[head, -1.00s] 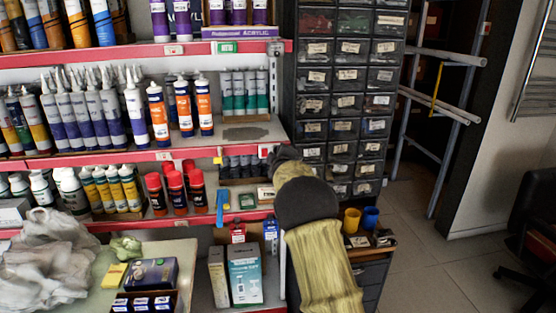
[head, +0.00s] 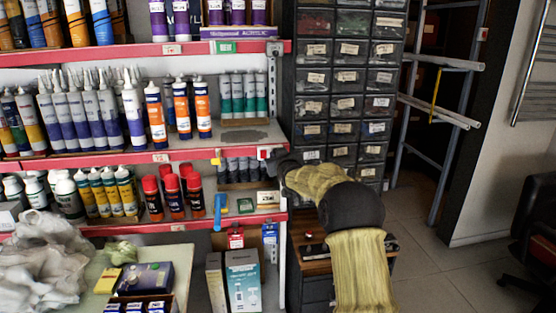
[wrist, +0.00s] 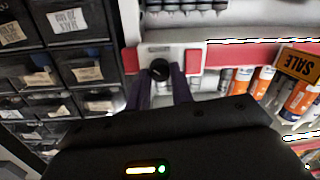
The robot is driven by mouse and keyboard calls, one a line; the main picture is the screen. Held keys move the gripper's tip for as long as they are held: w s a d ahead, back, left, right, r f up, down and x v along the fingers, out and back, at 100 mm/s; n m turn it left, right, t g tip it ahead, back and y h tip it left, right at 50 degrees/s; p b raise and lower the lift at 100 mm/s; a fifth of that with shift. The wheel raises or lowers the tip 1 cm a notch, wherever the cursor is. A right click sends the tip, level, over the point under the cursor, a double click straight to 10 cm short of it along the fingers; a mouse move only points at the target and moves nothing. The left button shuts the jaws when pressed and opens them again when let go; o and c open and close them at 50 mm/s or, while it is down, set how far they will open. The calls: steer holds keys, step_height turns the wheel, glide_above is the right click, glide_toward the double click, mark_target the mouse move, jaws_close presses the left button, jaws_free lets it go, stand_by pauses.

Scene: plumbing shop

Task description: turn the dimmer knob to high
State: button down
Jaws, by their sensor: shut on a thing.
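The dimmer knob (wrist: 160,69) is a small black round knob on a pale plate (wrist: 158,52) at the shelf edge. In the wrist view my gripper (wrist: 161,82) has its two dark purple fingers at either side of the knob, shut on it. In the head view my gripper (head: 272,158) is small and dark at the right end of the middle shelf edge, beside the pale dimmer plate (head: 263,153). The knob itself is hidden there. I cannot read a pointer or setting mark on the knob.
A dark drawer cabinet (head: 345,75) stands right beside the shelf end. Red-edged shelves (head: 120,162) with tubes and bottles lie to the left. A low wooden-topped unit (head: 308,258) is under my arm. Open floor (head: 430,285) lies to the right.

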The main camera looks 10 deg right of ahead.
steer(key=shift+d+f+m+t+y+b, duration=0.15)
steer(key=shift+m+b, duration=0.85)
steer(key=shift+m, duration=0.75)
steer(key=shift+a+f+m+t+y+b, duration=0.1)
steer(key=shift+m+t+y+b, duration=0.1)
steer(key=shift+m+b, duration=1.15)
steer(key=shift+d+f+m+t+y+b, duration=0.15)
steer(key=shift+m+b, duration=0.45)
steer(key=shift+m, duration=1.5)
steer(key=shift+a, duration=0.1)
steer(key=c, duration=1.2)
jaws_free()
steer(key=shift+r, duration=0.1)
